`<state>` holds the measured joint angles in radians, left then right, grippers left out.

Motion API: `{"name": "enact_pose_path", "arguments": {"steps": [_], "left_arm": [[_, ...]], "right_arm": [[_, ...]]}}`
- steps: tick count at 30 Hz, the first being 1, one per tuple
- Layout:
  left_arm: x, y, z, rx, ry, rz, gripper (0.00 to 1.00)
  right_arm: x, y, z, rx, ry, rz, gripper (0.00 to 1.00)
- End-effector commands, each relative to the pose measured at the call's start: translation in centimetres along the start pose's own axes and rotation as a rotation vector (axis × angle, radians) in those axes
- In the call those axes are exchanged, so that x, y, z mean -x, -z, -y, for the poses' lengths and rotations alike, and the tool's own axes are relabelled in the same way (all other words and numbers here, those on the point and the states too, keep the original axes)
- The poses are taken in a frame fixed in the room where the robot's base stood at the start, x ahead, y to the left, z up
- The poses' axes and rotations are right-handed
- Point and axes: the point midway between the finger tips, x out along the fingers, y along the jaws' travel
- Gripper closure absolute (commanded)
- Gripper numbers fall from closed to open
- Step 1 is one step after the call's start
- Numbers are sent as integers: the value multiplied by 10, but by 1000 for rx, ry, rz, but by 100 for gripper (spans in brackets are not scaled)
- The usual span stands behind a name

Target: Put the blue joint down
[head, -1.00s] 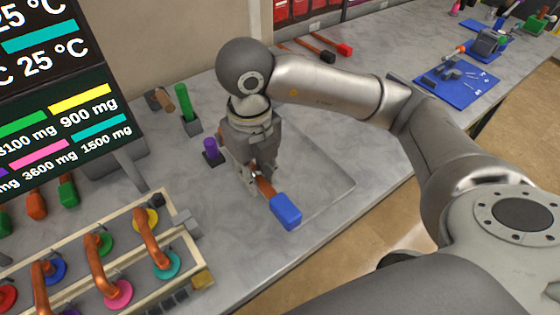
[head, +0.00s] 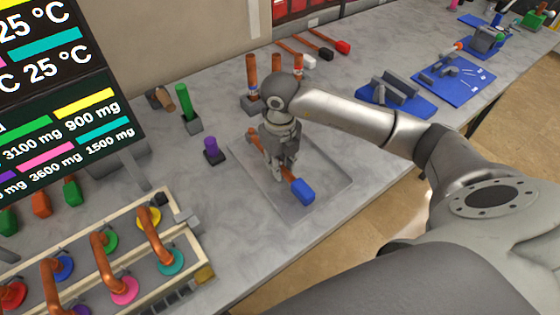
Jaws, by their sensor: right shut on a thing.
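The blue joint (head: 302,191) is a blue block on the end of a copper-coloured pipe. My right gripper (head: 282,174) points down and is shut on the pipe part of it. The blue end sticks out to the lower right of the fingers, and a copper end shows to their upper left. The joint is over a shallow grey tray (head: 325,197) on the bench; I cannot tell whether it touches the tray's surface. My left gripper is not in view.
A purple peg (head: 211,147) and a green peg (head: 185,98) stand left of the tray. Copper pegs (head: 251,72) stand behind my arm. A wooden frame with bent copper pipes (head: 105,258) is at lower left, below a display screen (head: 60,90). Blue mats (head: 452,82) lie at the right.

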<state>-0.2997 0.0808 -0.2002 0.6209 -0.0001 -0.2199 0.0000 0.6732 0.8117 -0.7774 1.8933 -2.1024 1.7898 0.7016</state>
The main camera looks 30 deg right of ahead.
Motion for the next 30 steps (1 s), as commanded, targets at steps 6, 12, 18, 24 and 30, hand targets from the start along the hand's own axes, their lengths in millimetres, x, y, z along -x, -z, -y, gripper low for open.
{"name": "enact_pose_path", "arguments": {"steps": [6,12,18,24,30], "left_arm": [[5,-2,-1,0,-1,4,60],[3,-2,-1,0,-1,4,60],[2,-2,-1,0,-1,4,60],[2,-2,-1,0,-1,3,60],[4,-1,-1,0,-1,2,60]], "right_arm": [[-7,-1,0,0,-1,6,100],[-9,-1,0,-1,-1,5,100],[-11,-1,0,-1,0,3,62],[-11,-1,0,-1,0,3,55],[-9,-1,0,-1,0,3,55]]}}
